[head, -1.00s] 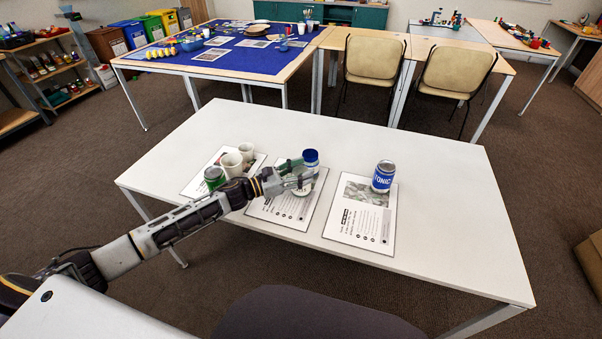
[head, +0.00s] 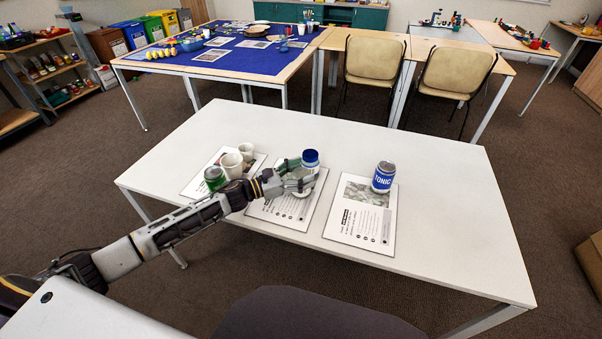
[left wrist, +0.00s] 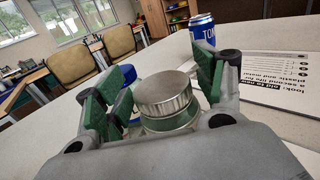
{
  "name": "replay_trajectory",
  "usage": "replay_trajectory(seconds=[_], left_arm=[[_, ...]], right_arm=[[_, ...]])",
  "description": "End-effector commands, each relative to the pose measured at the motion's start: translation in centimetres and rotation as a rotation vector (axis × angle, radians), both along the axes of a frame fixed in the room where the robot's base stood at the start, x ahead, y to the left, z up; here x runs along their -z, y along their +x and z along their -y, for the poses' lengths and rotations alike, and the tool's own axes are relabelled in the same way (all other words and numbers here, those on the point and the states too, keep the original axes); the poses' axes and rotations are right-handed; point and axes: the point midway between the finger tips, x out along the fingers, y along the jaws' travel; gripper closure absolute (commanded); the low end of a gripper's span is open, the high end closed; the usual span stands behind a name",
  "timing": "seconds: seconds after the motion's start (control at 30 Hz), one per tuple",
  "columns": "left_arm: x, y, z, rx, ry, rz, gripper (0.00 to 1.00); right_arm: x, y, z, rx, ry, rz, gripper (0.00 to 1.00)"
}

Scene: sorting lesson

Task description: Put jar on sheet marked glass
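A clear glass jar with a silver metal lid (left wrist: 165,95) stands upright between the fingers of my left gripper (left wrist: 160,88) in the left wrist view. Gaps show between the pads and the lid. In the head view my left gripper (head: 302,177) is open over the middle sheet (head: 290,217), and its fingers largely hide the jar. A blue-capped white container (head: 311,159) stands just behind the fingers. The right sheet (head: 352,227) bears a blue tonic can (head: 384,176). The left sheet (head: 195,187) lies beyond my arm. Sheet headings are too small to read in the head view. My right gripper is out of view.
On the left sheet stand white cups (head: 232,164) and a green can (head: 214,178), close to my left forearm. The white table (head: 450,215) is clear at the right and along the back. A blue-topped table (head: 270,60) and chairs (head: 375,62) stand beyond.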

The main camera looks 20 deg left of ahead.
Motion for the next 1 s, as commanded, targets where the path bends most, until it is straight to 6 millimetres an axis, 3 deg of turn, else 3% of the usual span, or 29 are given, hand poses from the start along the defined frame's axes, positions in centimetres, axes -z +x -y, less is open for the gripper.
replay_trajectory(seconds=[0.57, 1.0], left_arm=[[-0.3, 0.0, 0.0, 0.000, 0.001, 0.001, 0.29], [-0.1, -2.2, -2.3, 0.000, 0.001, -0.001, 0.29]], right_arm=[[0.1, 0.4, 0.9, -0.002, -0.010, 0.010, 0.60], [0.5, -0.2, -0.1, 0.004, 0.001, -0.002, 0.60]])
